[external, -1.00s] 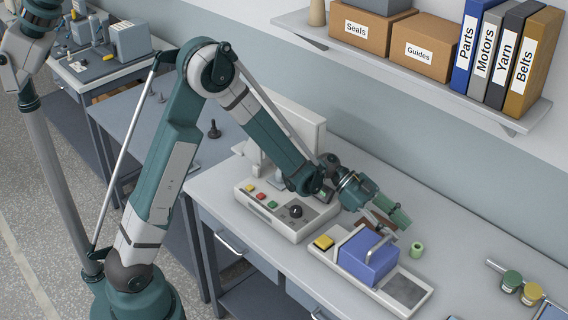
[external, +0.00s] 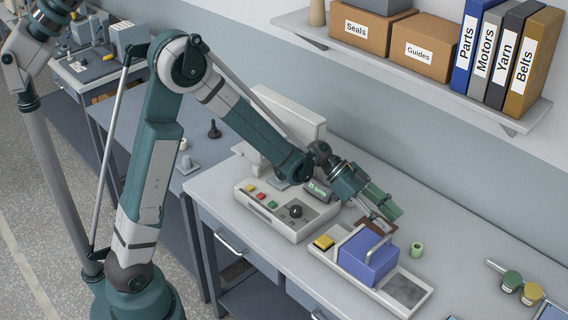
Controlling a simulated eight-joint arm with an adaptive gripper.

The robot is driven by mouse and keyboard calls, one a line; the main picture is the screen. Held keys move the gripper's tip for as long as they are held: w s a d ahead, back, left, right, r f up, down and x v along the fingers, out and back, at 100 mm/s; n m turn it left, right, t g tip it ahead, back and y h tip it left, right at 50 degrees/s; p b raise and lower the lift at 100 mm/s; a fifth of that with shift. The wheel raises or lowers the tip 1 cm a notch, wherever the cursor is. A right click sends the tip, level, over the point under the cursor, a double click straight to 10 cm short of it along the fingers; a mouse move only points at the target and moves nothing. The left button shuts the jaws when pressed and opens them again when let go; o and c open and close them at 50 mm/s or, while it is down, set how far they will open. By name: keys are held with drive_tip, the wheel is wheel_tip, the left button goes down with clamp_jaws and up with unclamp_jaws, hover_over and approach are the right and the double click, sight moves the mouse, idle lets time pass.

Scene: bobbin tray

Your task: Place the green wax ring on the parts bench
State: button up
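A small light green ring (external: 417,249), likely the green wax ring, stands on the grey workbench (external: 455,250) just right of the blue block. My gripper (external: 387,221) is above the workbench, to the upper left of the ring and apart from it. Its fingers are small and partly overlap a brown item (external: 376,230) behind the blue block, so I cannot tell whether they are open or shut. Blue-grey tables stand to the left (external: 150,130) and further back (external: 105,70); no label shows which is the parts bench.
A shelf (external: 420,70) with boxes and binders overhangs behind.

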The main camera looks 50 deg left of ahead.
drive_tip(key=s+a+r+n+t+y, duration=0.1)
drive_tip(key=s+a+r+n+y, duration=0.25)
drive_tip(key=s+a, duration=0.35)
drive_tip(key=s+a+r+n+t+y, duration=0.15)
drive_tip(key=s+a+r+n, duration=0.3)
drive_tip(key=a, duration=0.45)
drive_tip(key=s+a+r+n+t+y, duration=0.2)
drive_tip(key=s+a+n+y, duration=0.4)
drive_tip(key=s+a, duration=1.2)
drive_tip(key=shift+s+a+n+y, duration=0.3)
drive_tip(key=shift+s+y, duration=0.05)
drive_tip(key=shift+y, duration=0.15)
